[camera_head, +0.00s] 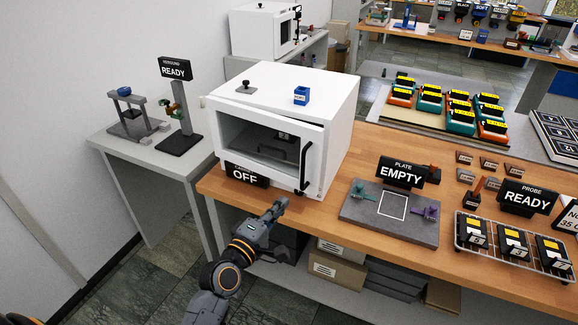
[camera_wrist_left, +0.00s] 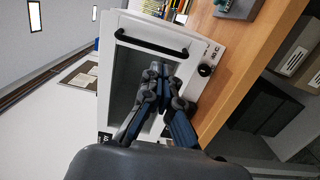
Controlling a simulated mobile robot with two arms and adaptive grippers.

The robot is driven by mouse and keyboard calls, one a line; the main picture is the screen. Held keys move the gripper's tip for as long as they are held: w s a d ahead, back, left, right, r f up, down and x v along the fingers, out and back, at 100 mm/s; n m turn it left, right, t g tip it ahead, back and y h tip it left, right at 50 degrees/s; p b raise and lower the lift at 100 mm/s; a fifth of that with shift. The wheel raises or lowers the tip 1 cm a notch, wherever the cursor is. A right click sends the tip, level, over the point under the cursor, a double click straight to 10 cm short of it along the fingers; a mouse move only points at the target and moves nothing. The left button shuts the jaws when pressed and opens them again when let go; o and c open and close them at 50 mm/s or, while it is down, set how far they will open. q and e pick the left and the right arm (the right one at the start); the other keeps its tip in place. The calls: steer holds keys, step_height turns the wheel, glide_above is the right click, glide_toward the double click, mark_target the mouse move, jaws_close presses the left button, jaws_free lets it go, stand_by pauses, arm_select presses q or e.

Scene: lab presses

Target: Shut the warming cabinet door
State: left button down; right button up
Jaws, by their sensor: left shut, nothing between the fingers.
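The white warming cabinet (camera_head: 335,105) stands on the wooden bench, with a sign reading OFF by its lower front. Its windowed door (camera_head: 228,138) has a black bar handle (camera_head: 306,165) at the right edge. The door looks slightly ajar on the handle side; the exact gap is hard to tell. My left gripper (camera_head: 281,203) is shut and empty, low in front of the cabinet near the bench edge. In the left wrist view, my fingers (camera_wrist_left: 166,70) overlap the door window, with the handle (camera_wrist_left: 150,45) beyond the fingertips. My right gripper is out of view.
A grey plate (camera_head: 360,224) with a sign reading EMPTY lies right of the cabinet. A wire rack (camera_head: 490,243) stands further right. A grey side table (camera_head: 120,150) with stands is at left. Boxes (camera_head: 340,265) sit under the bench.

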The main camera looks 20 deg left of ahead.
arm_select(q)
steer(key=p, duration=0.1)
glide_toward(315, 169)
steer(key=w, duration=0.2)
steer(key=w+p, duration=0.1)
steer(key=w, duration=0.1)
steer(key=w+d, duration=0.1)
steer(key=w, duration=0.1)
steer(key=shift+w, duration=0.45)
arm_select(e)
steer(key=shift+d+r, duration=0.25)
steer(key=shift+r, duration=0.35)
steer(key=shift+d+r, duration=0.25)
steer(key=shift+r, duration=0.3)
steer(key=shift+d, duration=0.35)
